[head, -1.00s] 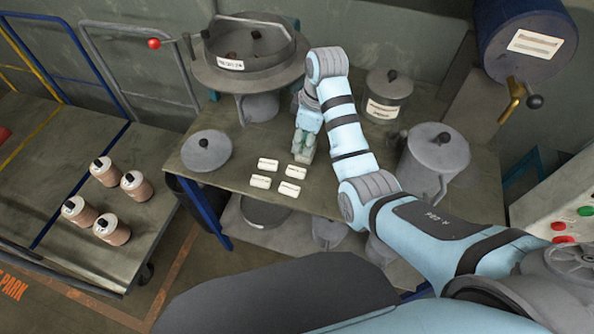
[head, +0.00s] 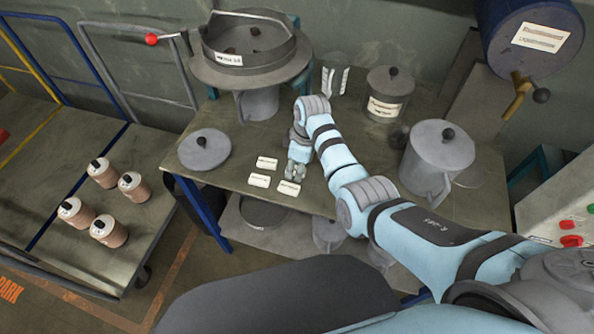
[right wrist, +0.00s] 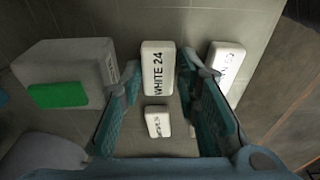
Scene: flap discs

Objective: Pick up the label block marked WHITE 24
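The white label block marked WHITE 24 (right wrist: 157,68) lies flat in the right wrist view, its dark lettering running lengthwise. My right gripper (right wrist: 159,72) is open, with one teal finger on each side of that block in the picture; contact is not visible. In the head view, my right gripper (head: 295,172) is low over the table beside the label blocks. Three white label blocks (head: 267,163), (head: 259,180), (head: 289,187) show there, their text too small to read. My left gripper is out of view.
In the wrist view, a smaller-looking label block (right wrist: 157,121) lies nearer and another (right wrist: 226,62) lies right of the fingers. A pale box with a green patch (right wrist: 62,94) stands at left. A lidded grey pot (head: 437,158) and a round lid (head: 204,150) flank the blocks on the table (head: 225,178).

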